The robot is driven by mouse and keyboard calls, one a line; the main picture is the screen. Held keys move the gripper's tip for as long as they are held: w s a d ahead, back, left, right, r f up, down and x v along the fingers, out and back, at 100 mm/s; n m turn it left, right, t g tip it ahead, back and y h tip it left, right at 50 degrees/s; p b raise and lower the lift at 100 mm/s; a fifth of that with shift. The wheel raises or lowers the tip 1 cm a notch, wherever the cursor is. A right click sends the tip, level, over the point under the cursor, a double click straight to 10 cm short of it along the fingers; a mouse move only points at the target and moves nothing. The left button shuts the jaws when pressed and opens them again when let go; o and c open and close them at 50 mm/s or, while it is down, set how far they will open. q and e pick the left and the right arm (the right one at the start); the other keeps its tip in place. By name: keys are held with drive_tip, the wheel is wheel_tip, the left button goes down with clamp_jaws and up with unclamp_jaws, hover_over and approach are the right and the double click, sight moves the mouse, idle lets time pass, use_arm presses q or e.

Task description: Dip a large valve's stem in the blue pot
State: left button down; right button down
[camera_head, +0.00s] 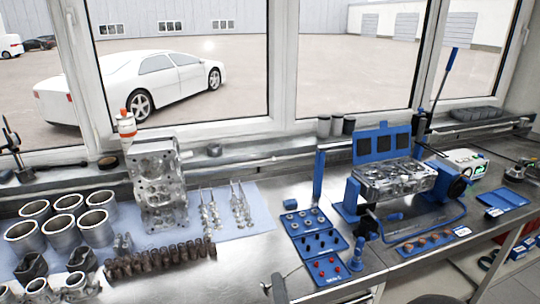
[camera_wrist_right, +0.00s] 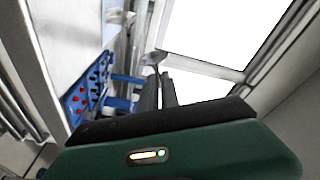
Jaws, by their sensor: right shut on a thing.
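A small blue cylinder, apparently the blue pot (camera_head: 290,204), stands on the bench behind the blue parts tray and well away from the gripper. Its inside cannot be made out. My left gripper is out of view.
A blue parts tray (camera_head: 328,270) with red and dark pieces stands right of the gripper. A blue stand holds a cylinder head (camera_head: 395,178). Slim metal parts (camera_head: 240,205) lie on a pale blue cloth. Brown parts (camera_head: 160,260) stand in rows. Bare bench (camera_head: 250,255) lies between.

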drive_tip(key=m+g+p, duration=0.1)
drive_tip(key=m+p, duration=0.1)
drive_tip(key=m, duration=0.5)
drive_tip(key=m+g+y+p, duration=0.1)
drive_tip(key=m+p, duration=0.2)
drive_tip(key=m, duration=0.4)
drive_tip(key=m+g+y+p, duration=0.1)
drive_tip(key=m+p, duration=0.1)
drive_tip(key=m, duration=0.5)
drive_tip(key=shift+d+m+g+p, duration=0.25)
drive_tip(key=shift+m+g+p, duration=0.05)
drive_tip(key=shift+m+p, duration=0.1)
